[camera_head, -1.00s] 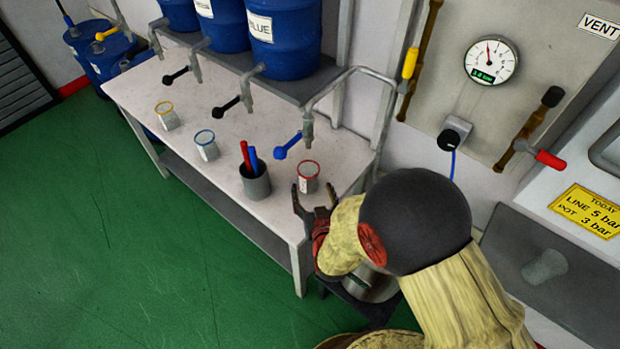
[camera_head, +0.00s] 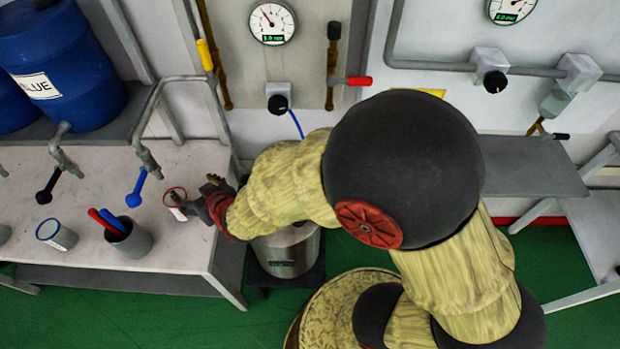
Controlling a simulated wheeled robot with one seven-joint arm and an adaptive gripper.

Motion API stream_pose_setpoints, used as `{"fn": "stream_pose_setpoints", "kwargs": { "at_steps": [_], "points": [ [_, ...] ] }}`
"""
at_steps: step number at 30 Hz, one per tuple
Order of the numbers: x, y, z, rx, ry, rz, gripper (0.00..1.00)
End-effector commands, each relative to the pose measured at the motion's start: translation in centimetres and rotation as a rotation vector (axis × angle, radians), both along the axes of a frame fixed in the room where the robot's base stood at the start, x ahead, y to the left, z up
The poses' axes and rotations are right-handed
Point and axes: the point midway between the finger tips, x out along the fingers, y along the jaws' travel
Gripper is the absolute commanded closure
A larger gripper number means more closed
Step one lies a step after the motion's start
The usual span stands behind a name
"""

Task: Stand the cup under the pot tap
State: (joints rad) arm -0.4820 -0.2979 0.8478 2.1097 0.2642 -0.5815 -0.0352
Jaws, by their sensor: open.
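A red-rimmed cup (camera_head: 177,207) with a white label stands on the pale bench (camera_head: 180,248) near its right end. My gripper (camera_head: 195,196) is open, with its fingers close to the cup's right side. I cannot tell whether they touch it or reach around it. A grey tap (camera_head: 148,162) with a blue handle (camera_head: 137,188) hangs from a bent pipe, to the upper left of the cup. A steel pot (camera_head: 288,250) stands low, right of the bench, partly hidden by my arm. No label shows which tap is the pot tap.
Left of the cup stand a grey holder (camera_head: 135,245) with red and blue sticks and a blue-rimmed cup (camera_head: 57,235). A black-handled tap (camera_head: 62,157) hangs below the blue drum (camera_head: 65,75). A grey shelf (camera_head: 530,165) is at the right.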

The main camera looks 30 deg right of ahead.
Motion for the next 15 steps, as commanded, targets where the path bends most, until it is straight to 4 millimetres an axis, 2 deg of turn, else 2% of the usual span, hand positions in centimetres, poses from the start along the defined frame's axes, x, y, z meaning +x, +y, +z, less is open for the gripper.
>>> {"fn": "stream_pose_setpoints", "kwargs": {
  "at_steps": [1,4,8,11,15],
  "points": [
    [0.1,-1.2,2.1,0.003,0.023,-0.011,0.32],
    [-0.6,-3.6,5.2,-0.006,0.089,-0.023,0.32],
    [-2.8,-7.1,8.9,-0.025,0.174,-0.043,0.32],
    [-5.4,-10.0,11.4,-0.046,0.240,-0.063,0.32],
    [-10.0,-14.3,14.6,-0.083,0.329,-0.104,0.32]
  ]
}}
